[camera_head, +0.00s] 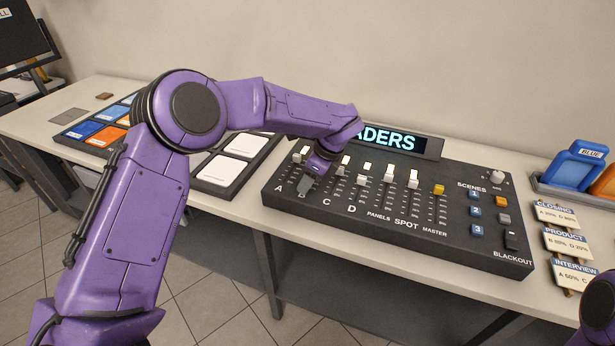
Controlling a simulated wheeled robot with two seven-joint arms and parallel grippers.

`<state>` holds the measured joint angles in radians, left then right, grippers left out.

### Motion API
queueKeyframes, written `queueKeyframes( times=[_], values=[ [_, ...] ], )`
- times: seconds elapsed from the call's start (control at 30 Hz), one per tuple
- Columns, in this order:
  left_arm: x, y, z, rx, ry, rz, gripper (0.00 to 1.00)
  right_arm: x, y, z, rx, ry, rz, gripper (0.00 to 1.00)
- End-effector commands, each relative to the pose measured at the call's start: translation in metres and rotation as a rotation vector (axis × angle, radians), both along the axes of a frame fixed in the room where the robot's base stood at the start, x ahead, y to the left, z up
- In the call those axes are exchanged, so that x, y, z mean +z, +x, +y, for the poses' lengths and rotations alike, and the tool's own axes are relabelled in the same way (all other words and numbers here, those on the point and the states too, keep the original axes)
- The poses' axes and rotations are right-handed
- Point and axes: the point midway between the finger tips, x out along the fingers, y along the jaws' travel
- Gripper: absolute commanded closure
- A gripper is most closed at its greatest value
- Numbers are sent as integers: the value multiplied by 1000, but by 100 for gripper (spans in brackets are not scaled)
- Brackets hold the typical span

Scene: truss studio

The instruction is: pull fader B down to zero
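The fader console (480,246) is a dark sloped box on the bench, with lettered slider tracks. My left gripper (306,187) points down onto the track of fader B, just above the letter B. It hides the cap of fader B and most of its track. I cannot tell whether its fingers are open, shut or touching the cap. Fader A's white cap (302,155) sits high on its track, left of the gripper. Fader C's white cap (344,162) is also high. Fader D's cap (362,179) is a little lower. My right gripper is out of view.
A lit sign ending in "ADERS" (398,139) stands behind the console, partly behind my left wrist. Cue cards (559,243) and a pad tray (240,177) flank the console.

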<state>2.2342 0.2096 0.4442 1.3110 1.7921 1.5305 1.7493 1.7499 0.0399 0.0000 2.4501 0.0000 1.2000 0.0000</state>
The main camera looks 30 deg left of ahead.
Motion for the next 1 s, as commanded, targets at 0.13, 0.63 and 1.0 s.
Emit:
queueKeyframes(
  times=[0.13, 0.63, 1.0],
  values=[
    [1, 1, 1, 1, -1, -4, 57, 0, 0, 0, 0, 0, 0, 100],
    [71, 3, -29, 0, 0, -10, 57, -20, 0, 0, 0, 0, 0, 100],
    [100, 3, -40, 2, -1, -4, 57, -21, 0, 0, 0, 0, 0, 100]
  ],
)
